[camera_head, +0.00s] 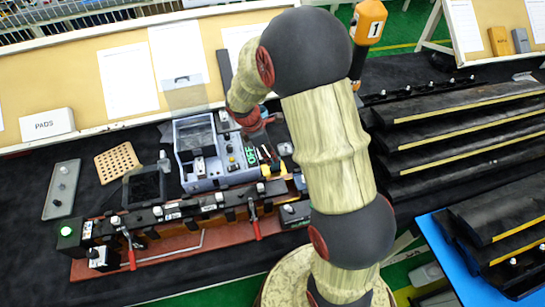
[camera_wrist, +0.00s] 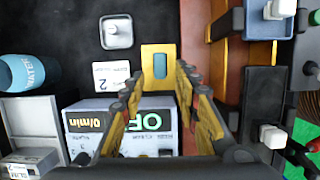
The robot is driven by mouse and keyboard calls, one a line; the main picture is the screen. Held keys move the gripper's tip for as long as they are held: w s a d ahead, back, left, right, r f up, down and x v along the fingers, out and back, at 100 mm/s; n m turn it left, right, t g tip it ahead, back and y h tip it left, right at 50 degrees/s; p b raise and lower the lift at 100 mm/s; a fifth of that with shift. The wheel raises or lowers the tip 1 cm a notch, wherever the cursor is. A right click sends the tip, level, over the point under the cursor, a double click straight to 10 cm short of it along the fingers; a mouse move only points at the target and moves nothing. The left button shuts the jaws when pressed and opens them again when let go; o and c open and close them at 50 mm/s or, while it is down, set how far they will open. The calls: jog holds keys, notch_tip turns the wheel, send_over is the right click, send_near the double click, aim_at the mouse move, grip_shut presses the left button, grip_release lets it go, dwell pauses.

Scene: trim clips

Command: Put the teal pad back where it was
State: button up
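A teal pad (camera_wrist: 160,66) shows as a small rectangle set in a yellow block (camera_wrist: 158,49) at the upper middle of the wrist view. I cannot tell whether the pad is loose in the block. My gripper (camera_wrist: 157,82) is open, with its yellow and black fingers on either side of the line to the block. The fingertips reach close to the block, and I cannot tell whether they touch it. In the head view my gripper (camera_head: 268,160) is over the right side of the grey device, and the teal pad cannot be made out there.
A grey device with a green display (camera_head: 250,154) stands beside my gripper. A rail fixture with red-handled clamps (camera_head: 185,212) lies in front of it. A white PADS box (camera_head: 47,124) is at the far left. Black trim strips (camera_head: 460,130) are stacked at the right.

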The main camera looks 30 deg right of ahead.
jog(key=s+a+r+m+t+y+p, duration=0.1)
jog(key=s+a+r+m+t, duration=0.2)
jog(key=r, duration=0.8)
jog(key=s+a+r+m, duration=0.4)
jog(key=s+r, duration=0.1)
jog(key=r, duration=0.5)
jog(key=s+a+r+m+t+y, duration=0.1)
jog(key=s+a+r+m, duration=0.1)
jog(key=s, duration=0.4)
jog(key=s+a+r+m+t+y, duration=0.1)
jog(key=s+a+r+m+t, duration=0.1)
jog(key=s+r+m, duration=0.3)
jog(key=shift+s+a+m+t, duration=0.35)
jog(key=shift+s+a, duration=0.2)
jog(key=shift+s, duration=0.3)
notch_tip(320, 180, down, 7)
jog(key=b, duration=0.6)
jog(key=shift+r+b, duration=0.15)
jog(key=shift+b, duration=0.25)
